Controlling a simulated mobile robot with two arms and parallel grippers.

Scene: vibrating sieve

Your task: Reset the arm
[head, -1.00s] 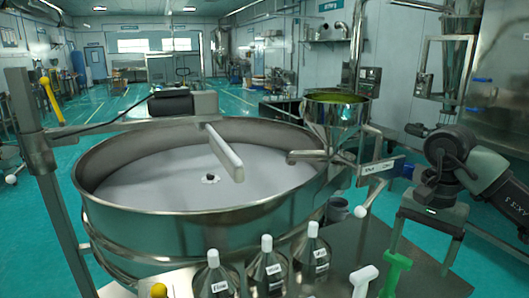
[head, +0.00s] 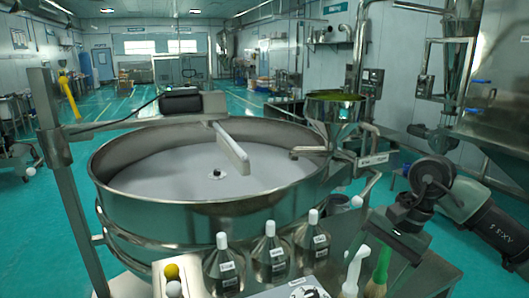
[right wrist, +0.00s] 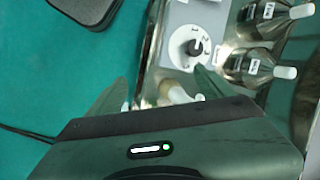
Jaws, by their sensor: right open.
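My right arm comes in from the right in the head view. Its gripper (head: 402,235) hangs over the right part of the steel table, beside a white-handled tool (head: 354,270) and a green-handled brush (head: 381,266). In the right wrist view the two fingers (right wrist: 163,78) stand apart with nothing gripped between them. Beyond them are a control panel with a round dial (right wrist: 193,47) and capped bottles (right wrist: 262,68). A pale handle-like piece shows partly between the fingers. My left gripper is not seen.
The large round sieve (head: 205,218) with pale powder fills the middle. A steel hopper (head: 335,108) with green content stands at its right rim. Three bottles (head: 270,262) and a yellow knob (head: 171,271) are in front.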

